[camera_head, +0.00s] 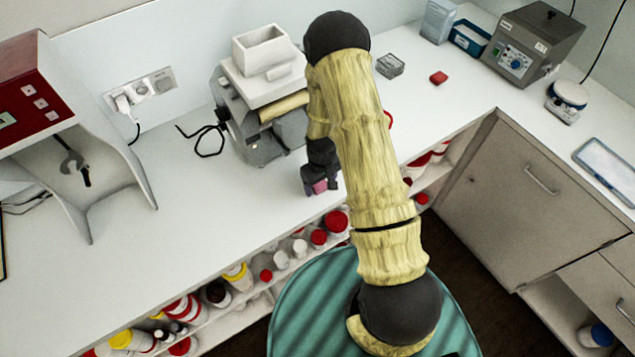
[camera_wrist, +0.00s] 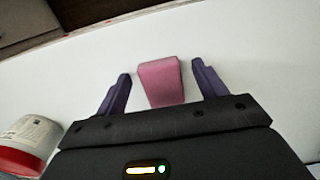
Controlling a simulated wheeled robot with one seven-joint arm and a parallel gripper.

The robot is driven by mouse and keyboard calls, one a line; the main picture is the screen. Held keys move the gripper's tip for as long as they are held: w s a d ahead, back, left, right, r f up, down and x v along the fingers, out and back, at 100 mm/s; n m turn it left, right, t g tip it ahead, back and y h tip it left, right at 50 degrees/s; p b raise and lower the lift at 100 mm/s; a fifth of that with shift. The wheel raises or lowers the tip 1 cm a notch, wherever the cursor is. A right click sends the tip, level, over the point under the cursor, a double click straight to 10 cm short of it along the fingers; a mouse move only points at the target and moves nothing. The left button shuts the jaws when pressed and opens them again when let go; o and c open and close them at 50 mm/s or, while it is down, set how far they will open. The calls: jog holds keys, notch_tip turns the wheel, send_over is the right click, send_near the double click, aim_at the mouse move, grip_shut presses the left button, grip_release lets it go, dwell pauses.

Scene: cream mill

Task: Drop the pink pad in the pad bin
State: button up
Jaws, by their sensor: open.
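The pink pad (camera_wrist: 161,82) lies on the white bench top in the wrist view, between the two purple fingers of my gripper (camera_wrist: 160,85). The fingers stand apart, with gaps showing on both sides of the pad. In the head view my gripper (camera_head: 320,188) is low near the front edge of the bench, and a bit of pink pad (camera_head: 319,186) shows at it. I cannot tell for sure which container is the pad bin; a blue open tub (camera_head: 468,38) stands at the back right.
A grey mill (camera_head: 262,95) stands behind my gripper, its black cable to the left. A red-and-white machine (camera_head: 60,110) is at far left. Jars fill the shelf below.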

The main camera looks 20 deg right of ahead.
aim_at(320, 185)
jog(key=c, duration=1.1)
jog(key=shift+r, duration=0.1)
notch_tip(320, 185, up, 10)
jog(key=b, duration=0.3)
